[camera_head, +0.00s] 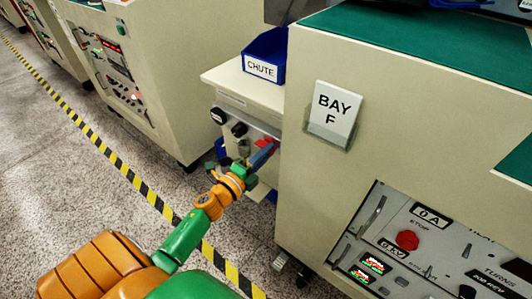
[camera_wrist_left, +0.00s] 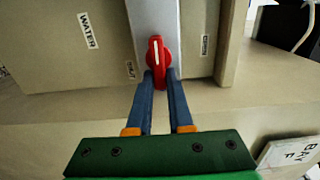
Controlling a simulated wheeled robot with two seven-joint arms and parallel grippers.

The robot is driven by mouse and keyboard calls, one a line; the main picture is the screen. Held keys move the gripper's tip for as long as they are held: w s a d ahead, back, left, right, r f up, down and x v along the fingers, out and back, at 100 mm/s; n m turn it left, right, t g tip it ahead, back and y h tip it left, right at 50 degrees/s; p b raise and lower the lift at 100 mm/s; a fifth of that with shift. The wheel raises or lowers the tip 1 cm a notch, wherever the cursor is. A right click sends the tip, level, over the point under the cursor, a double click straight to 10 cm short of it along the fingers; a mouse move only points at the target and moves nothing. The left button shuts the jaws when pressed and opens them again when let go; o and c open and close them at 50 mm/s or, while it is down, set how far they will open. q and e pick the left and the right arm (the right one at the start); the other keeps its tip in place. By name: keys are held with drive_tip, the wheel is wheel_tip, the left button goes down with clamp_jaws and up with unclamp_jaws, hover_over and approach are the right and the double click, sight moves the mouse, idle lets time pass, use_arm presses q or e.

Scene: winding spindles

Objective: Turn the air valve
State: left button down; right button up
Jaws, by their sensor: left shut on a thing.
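The red valve handle (camera_wrist_left: 157,52) is on a grey strip of the panel in the left wrist view. Its white line runs nearly straight up in that picture. In the head view the red handle (camera_head: 264,142) shows only in part, behind my fingers. My left gripper (camera_head: 264,153) reaches the panel there. In the wrist view the blue fingers of my left gripper (camera_wrist_left: 161,80) are shut on the lower end of the handle, one on each side. My right gripper is in neither view.
A blue CHUTE bin (camera_head: 265,55) stands on the ledge above the panel. The BAY F sign (camera_head: 334,114) is on the cabinet to the right. A WATER label (camera_wrist_left: 88,30) is left of the handle. Black knobs (camera_head: 218,116) sit on the panel's left.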

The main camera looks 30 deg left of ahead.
use_arm(q)
drive_tip(key=c, duration=0.8)
unclamp_jaws()
drive_tip(key=s, duration=0.7)
drive_tip(key=shift+a, duration=0.35)
